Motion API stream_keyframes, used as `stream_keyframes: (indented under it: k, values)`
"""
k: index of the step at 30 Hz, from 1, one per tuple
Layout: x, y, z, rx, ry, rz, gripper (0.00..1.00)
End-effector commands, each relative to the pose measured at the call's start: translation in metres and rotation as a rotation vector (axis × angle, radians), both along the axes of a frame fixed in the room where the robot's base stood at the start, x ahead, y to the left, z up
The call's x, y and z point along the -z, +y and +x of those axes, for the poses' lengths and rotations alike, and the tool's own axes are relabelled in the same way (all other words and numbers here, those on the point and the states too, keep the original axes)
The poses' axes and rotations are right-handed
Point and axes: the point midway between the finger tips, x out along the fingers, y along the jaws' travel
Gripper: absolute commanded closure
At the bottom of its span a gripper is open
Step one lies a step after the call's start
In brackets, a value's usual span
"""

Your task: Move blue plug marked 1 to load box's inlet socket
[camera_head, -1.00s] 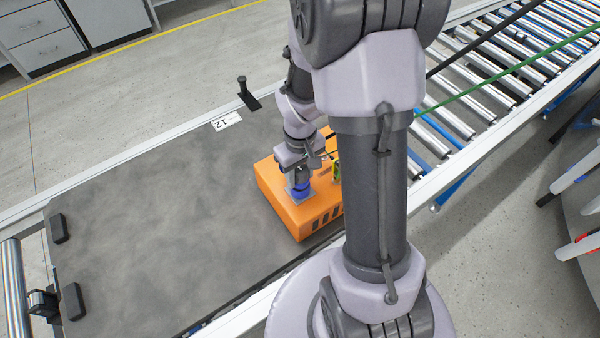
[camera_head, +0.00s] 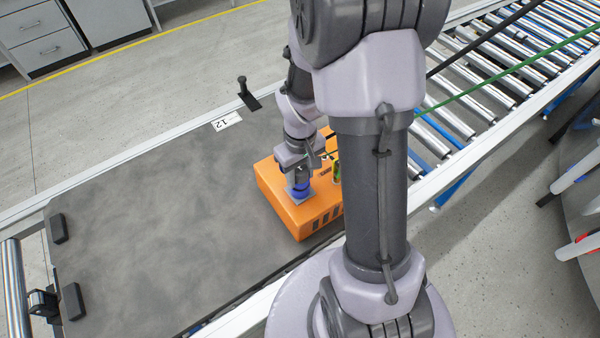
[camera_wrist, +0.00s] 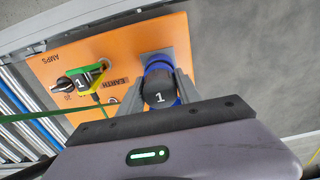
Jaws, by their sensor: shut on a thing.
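The orange load box (camera_head: 272,190) stands on the dark bench top. It also fills much of the wrist view (camera_wrist: 120,58). My gripper (camera_wrist: 158,92) is shut on the blue plug marked 1 (camera_wrist: 160,97), whose dark end with a white 1 faces the camera. In the head view my gripper (camera_head: 299,177) is over the box's near left part. Blue shows below it, at a grey square plate (camera_head: 301,201) on the box top, the inlet socket. The plug is in line with the socket; its tip is hidden, so I cannot tell how deep it sits.
A black post (camera_head: 246,92) and a label reading 12 (camera_head: 227,121) are at the bench's far edge.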

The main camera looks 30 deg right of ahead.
Motion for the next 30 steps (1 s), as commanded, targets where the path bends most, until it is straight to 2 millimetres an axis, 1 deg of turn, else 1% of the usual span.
stream_keyframes:
  k: [20,21,24,30]
  values:
    - [0.012,0.0,0.0,0.0,0.0,0.0,1.0]
    - [0.012,0.0,0.0,0.0,0.0,0.0,0.52]
    - [0.011,0.0,0.0,0.0,0.0,0.0,0.34]
    - [0.011,0.0,0.0,0.0,0.0,0.0,0.34]
